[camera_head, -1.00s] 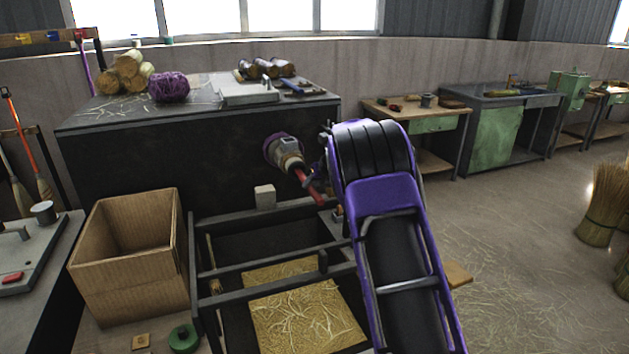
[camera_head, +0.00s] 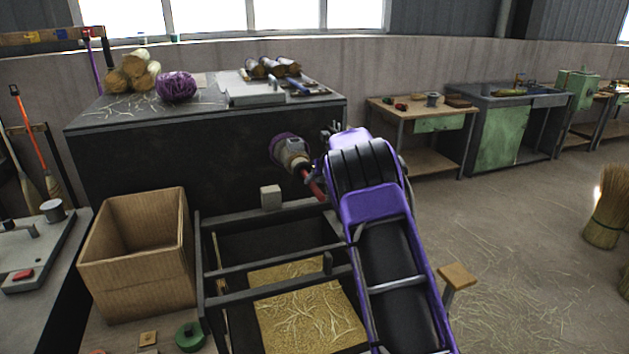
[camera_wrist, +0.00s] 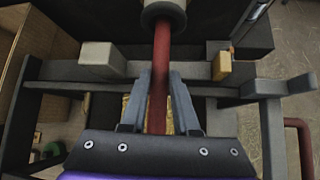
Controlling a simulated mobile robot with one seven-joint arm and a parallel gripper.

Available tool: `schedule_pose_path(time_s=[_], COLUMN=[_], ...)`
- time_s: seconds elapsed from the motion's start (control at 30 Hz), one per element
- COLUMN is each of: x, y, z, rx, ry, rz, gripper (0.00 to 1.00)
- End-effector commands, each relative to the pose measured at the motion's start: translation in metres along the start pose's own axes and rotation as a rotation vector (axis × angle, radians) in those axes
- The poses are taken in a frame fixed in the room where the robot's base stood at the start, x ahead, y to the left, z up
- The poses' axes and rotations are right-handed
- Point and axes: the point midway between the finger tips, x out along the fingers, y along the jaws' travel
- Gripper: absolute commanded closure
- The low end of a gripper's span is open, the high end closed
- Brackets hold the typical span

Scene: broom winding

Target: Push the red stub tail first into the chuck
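The red stub (camera_wrist: 159,75) is a straight red rod between the two grey fingers of my gripper (camera_wrist: 160,82). The fingertips close in on both its sides and appear to touch it. Its far end meets the pale round mouth of the chuck (camera_wrist: 163,12); how deep it sits inside I cannot tell. In the head view the chuck (camera_head: 293,156) sticks out from the dark bench front, with the red stub (camera_head: 313,187) in line below it. My purple arm hides most of the gripper there.
Below the chuck is a dark frame (camera_head: 275,268) with a straw-covered tray (camera_head: 308,312). A small grey block (camera_head: 271,197) stands on its back rail. A cardboard box (camera_head: 140,262) is at left.

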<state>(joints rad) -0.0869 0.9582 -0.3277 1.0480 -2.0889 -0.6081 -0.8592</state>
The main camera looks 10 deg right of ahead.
Motion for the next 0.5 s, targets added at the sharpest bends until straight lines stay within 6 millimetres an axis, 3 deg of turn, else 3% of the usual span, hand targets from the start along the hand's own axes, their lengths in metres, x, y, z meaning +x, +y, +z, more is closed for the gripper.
schedule_pose_path(time_s=[0.03,0.17,0.5], x=[-0.0002,-0.0001,-0.0022], y=[0.0002,0.0001,0.0], z=[0.0002,0.0001,0.0], rx=[0.0,0.0,0.0], ry=[0.0,0.0,0.0], rz=[0.0,0.0,0.0], gripper=[0.61,0.38,0.38])
